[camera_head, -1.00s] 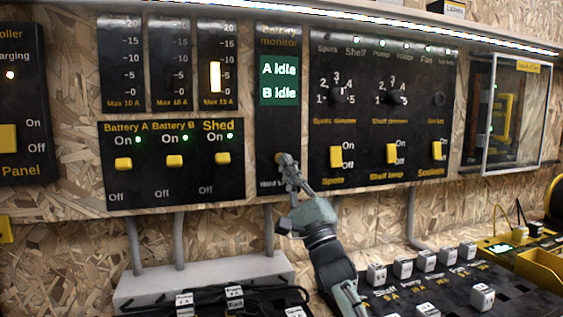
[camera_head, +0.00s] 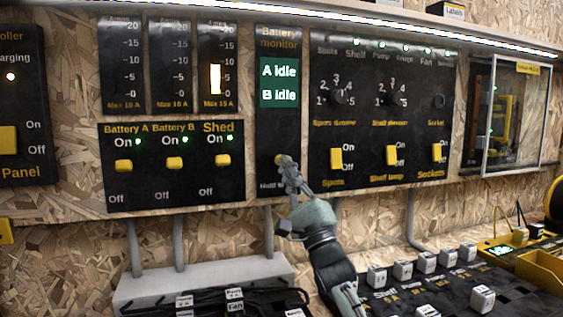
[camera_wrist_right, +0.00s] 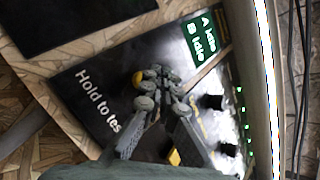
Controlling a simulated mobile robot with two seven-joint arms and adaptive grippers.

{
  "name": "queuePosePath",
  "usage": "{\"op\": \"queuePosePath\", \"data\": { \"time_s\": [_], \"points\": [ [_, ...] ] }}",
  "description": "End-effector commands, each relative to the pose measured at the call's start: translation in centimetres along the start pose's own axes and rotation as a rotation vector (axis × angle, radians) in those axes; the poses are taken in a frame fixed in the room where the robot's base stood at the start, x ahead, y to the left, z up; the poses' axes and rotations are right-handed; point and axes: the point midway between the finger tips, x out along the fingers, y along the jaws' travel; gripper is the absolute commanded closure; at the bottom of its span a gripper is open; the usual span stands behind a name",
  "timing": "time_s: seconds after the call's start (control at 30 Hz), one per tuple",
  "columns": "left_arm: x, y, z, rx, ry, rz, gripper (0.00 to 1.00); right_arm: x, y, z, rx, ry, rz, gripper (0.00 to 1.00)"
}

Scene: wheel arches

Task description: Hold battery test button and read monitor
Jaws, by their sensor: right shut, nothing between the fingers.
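The battery monitor (camera_head: 278,120) is a tall black panel on the wall. Its green screen (camera_head: 279,82) reads "A Idle" and "B Idle"; the screen also shows in the right wrist view (camera_wrist_right: 203,38). The yellow test button (camera_head: 280,160) sits low on this panel, above the "Hold to test" label (camera_wrist_right: 98,100), and is partly covered by my fingertips. My right gripper (camera_head: 288,168) is shut and empty, its fingertips at the button. In the right wrist view the button (camera_wrist_right: 138,78) shows beside the fingertips; I cannot tell whether they touch it. My left gripper is not in view.
Battery and shed switches (camera_head: 174,163) are left of the monitor. Yellow socket and lamp switches (camera_head: 336,158) and knobs are to its right, close to my gripper. A fuse board (camera_head: 440,285) and a grey ledge (camera_head: 200,277) lie below.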

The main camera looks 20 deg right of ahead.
Motion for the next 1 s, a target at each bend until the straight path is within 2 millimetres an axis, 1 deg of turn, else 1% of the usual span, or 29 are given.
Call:
{"op": "queuePosePath", "data": {
  "time_s": [0.37, 0.67, 1.0],
  "points": [
    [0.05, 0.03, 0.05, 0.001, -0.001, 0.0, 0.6, 0.01, 0.0, -0.01, 0.0, 0.0, 0.0, 1.0],
    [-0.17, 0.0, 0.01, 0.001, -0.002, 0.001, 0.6, 0.62, 0.35, -0.4, 0.0, 0.0, -0.001, 1.0],
    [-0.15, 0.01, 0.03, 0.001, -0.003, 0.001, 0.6, 0.61, 0.42, -0.44, 0.0, 0.0, 0.0, 1.0]
  ]
}}
